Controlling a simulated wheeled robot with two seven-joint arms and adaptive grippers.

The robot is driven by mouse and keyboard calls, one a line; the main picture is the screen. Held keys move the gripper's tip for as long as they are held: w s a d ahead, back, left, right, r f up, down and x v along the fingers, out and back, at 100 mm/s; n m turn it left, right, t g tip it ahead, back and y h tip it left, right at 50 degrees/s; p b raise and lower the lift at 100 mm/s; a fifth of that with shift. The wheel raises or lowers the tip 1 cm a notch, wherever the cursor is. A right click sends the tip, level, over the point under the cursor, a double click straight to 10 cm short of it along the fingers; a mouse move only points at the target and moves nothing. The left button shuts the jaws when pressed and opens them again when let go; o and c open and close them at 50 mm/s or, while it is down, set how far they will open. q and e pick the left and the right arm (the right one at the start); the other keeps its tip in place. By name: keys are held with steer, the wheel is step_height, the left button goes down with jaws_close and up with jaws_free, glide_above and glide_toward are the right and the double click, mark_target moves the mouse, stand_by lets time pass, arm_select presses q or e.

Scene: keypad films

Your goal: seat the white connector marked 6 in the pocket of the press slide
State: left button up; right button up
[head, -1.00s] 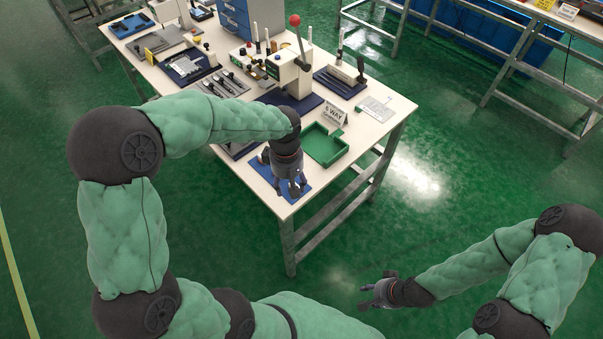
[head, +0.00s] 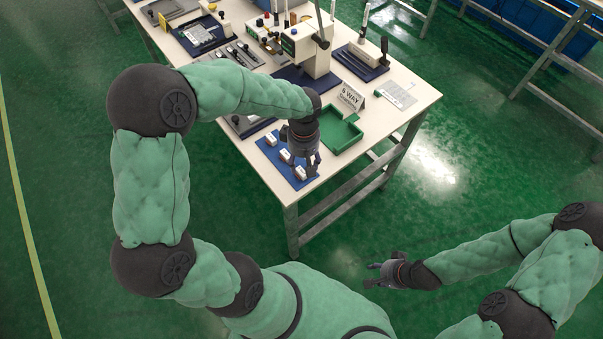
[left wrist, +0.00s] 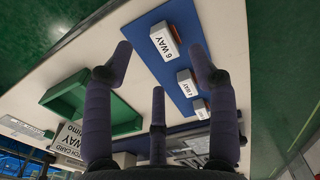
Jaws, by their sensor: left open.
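The white connector marked 6 WAY (left wrist: 164,42) lies on the blue mat (left wrist: 150,22) in the left wrist view. In the head view it appears to be the front one of the white connectors (head: 299,172), close beside my gripper. Two more white connectors (left wrist: 187,80) (left wrist: 201,108) lie in line with it. My left gripper (left wrist: 160,68) is open and empty above the mat's edge, its fingers spread. It also shows in the head view (head: 309,160). My right gripper (head: 381,275) hangs over the floor, away from the table. The press (head: 302,50) stands behind; its slide pocket cannot be made out.
A green tray (head: 342,132) lies right of the mat, with a 6 WAY card (head: 351,97) behind it. A lever rises from the press. A dark stand with tools (head: 360,64) is at the back right. The table front right of the tray is bare.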

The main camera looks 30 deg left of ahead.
mark_target(303, 170)
arm_select(q)
step_height(303, 170, down, 5)
steer(key=shift+r+b, duration=0.2)
steer(key=shift+b, duration=0.65)
steer(key=c, duration=0.9)
steer(key=shift+r, duration=0.15)
